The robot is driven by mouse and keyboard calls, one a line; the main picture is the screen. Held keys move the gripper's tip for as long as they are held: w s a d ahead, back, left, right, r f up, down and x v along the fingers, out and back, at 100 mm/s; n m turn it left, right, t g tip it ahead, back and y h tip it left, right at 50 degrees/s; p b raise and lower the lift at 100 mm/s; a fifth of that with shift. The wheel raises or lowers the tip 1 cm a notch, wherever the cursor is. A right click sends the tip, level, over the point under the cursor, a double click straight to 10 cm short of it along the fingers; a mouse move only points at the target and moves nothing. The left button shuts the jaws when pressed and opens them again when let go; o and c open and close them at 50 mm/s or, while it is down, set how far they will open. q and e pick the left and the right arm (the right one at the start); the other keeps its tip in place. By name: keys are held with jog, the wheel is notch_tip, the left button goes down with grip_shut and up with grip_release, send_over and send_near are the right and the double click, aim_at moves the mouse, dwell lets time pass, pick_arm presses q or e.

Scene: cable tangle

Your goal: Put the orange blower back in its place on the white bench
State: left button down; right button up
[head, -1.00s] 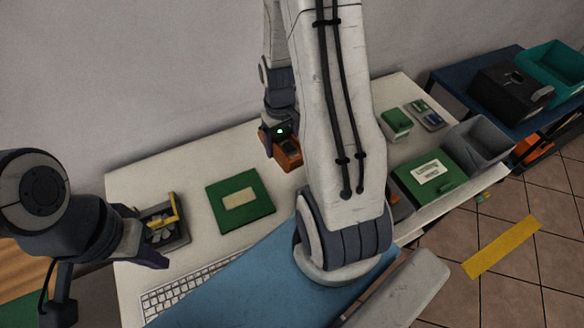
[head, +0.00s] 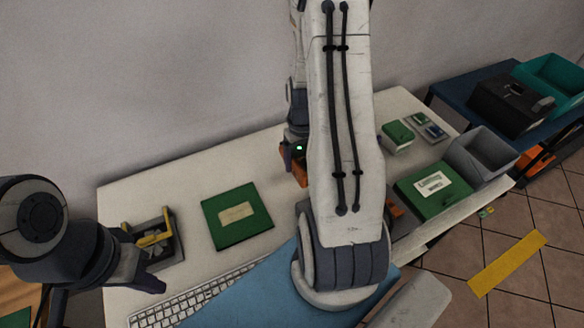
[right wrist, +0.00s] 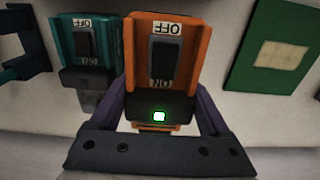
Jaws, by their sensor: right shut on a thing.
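The orange blower (right wrist: 189,50) shows in the right wrist view, with a dark switch between OFF and ON labels. My right gripper (right wrist: 160,100) is shut on it, one purple finger on each side. In the head view the blower (head: 298,172) is mostly hidden behind my right arm, and my right gripper (head: 294,152) is partly hidden there too. It is over the back part of the white bench (head: 180,185); I cannot tell whether it touches the top. My left gripper (head: 150,285) is at the front left; I cannot tell its opening.
A teal device (right wrist: 68,40) with a similar switch is close left of the blower. A green board (head: 237,215), a dark tray with yellow parts (head: 165,238) and a keyboard (head: 195,303) are on the bench. Green boxes (head: 432,190) and a grey bin (head: 482,160) stand right.

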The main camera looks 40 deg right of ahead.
aim_at(292, 177)
jog(key=shift+w+a+f, duration=0.3)
jog(key=shift+w+f, duration=0.15)
jog(key=shift+w, duration=0.15)
jog(key=shift+w+a+f, duration=0.25)
jog(key=shift+w+f, duration=0.15)
jog(key=shift+w, duration=0.2)
jog(key=shift+f+p, duration=0.35)
jog(key=shift+f, duration=1.6)
jog(key=shift+f, duration=0.15)
